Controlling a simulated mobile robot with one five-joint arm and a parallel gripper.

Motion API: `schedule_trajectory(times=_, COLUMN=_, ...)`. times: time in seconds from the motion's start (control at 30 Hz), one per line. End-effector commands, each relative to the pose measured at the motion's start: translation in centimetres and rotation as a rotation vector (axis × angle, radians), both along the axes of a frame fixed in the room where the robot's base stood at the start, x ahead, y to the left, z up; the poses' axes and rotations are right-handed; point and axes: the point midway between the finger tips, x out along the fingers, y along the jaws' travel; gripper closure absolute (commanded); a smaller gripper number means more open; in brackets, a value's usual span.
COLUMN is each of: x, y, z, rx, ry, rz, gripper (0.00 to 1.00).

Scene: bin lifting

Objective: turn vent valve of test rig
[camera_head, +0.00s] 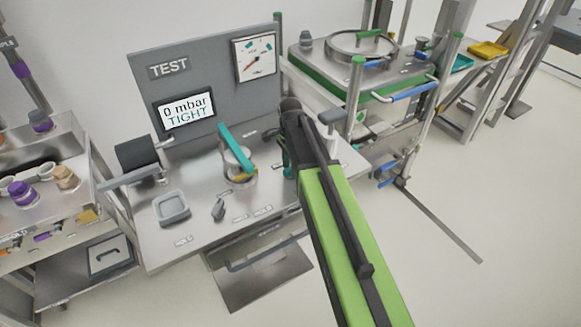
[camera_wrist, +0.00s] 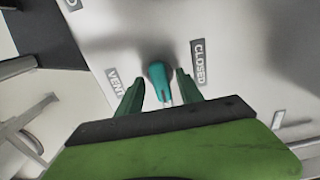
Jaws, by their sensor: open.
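The vent valve shows in the wrist view as a small teal handle (camera_wrist: 157,71) on a pale panel, between a VENT label (camera_wrist: 115,82) on the left and a CLOSED label (camera_wrist: 198,62) on the right. My gripper (camera_wrist: 160,77) is open, with one green finger on each side of the handle. Small gaps seem to show on both sides; contact cannot be told. In the head view my gripper (camera_head: 287,160) is low over the right part of the test rig's bench (camera_head: 200,232), and my arm hides most of the valve there.
The rig's screen (camera_head: 188,111) reads 0 mbar TIGHT, below a dial gauge (camera_head: 255,57). A pot with a teal lever (camera_head: 237,153) stands left of my gripper. A grey tray (camera_head: 172,208) lies farther left. A green-edged frame station (camera_head: 375,90) stands behind right.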

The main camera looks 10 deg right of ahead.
Motion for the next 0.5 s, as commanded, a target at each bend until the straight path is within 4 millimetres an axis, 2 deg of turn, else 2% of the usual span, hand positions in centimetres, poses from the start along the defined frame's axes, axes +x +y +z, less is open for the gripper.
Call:
schedule_trajectory(times=0.13, x=0.0, y=0.0, z=0.3, rx=0.0, ry=0.0, rz=0.0, gripper=0.56)
schedule_trajectory(times=0.27, x=0.0, y=0.0, z=1.6, rx=0.0, ry=-0.001, rz=0.0, gripper=0.56)
schedule_trajectory(times=0.5, x=0.0, y=0.0, z=6.5, rx=0.0, ry=0.0, rz=-0.001, gripper=0.56)
